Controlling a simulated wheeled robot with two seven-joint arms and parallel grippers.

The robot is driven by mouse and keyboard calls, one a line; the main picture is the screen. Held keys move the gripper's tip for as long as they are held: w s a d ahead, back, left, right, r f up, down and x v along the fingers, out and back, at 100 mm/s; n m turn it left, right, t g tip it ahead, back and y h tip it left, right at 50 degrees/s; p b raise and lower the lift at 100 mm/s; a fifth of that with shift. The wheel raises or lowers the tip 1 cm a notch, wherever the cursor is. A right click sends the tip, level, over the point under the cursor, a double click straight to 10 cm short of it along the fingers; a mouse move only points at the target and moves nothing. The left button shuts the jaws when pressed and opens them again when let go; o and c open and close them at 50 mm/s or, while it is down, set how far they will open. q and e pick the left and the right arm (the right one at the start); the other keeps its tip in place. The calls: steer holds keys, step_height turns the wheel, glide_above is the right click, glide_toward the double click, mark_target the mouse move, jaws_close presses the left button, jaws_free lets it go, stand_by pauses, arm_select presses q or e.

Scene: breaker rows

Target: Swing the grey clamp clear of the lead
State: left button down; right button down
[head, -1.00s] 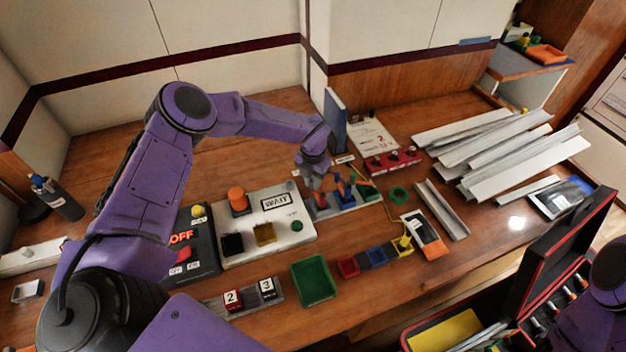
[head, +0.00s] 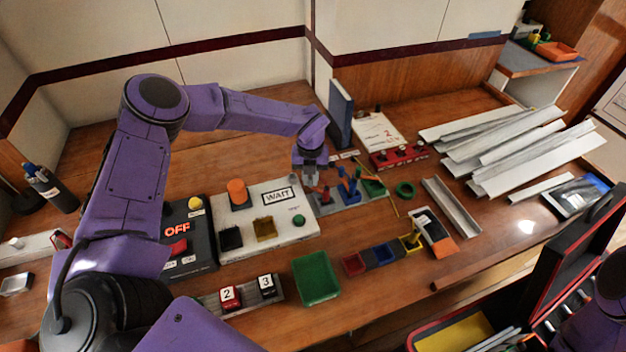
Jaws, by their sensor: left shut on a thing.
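A low grey terminal block (head: 338,207) with a red post (head: 324,196), a blue post (head: 348,186) and a green section (head: 374,187) sits mid-bench. My left gripper (head: 312,184) reaches down at the block's left end, beside the red post. It is shut on a small grey part, which looks like the grey clamp; the fingers hide most of it. A thin yellow lead (head: 391,202) runs past the green section toward the small yellow block. Whether the clamp touches a lead is too small to tell. My right gripper is out of view.
The WAIT panel (head: 295,225) stands close left of the gripper. A green tray (head: 333,291) is in front. Metal channels fill the right.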

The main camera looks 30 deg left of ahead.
arm_select(q)
steer(key=n+b, duration=0.1)
steer(key=s+n+b, duration=0.1)
steer(key=n, duration=0.1)
steer(key=shift+f, duration=0.1)
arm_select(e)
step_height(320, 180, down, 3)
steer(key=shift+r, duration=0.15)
arm_select(q)
steer(key=shift+s+n+b, duration=0.35)
steer(key=shift+n+b, duration=0.35)
steer(key=shift+n, duration=0.5)
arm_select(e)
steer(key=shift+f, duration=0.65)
arm_select(q)
steer(key=c, duration=1.1)
jaws_free()
steer(key=shift+s+d, duration=0.1)
steer(key=shift+o, duration=0.2)
steer(key=shift+r, duration=0.2)
steer(key=shift+r, duration=0.35)
arm_select(e)
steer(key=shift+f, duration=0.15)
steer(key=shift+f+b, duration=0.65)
steer(key=shift+b, duration=0.15)
arm_select(q)
step_height(320, 180, up, 10)
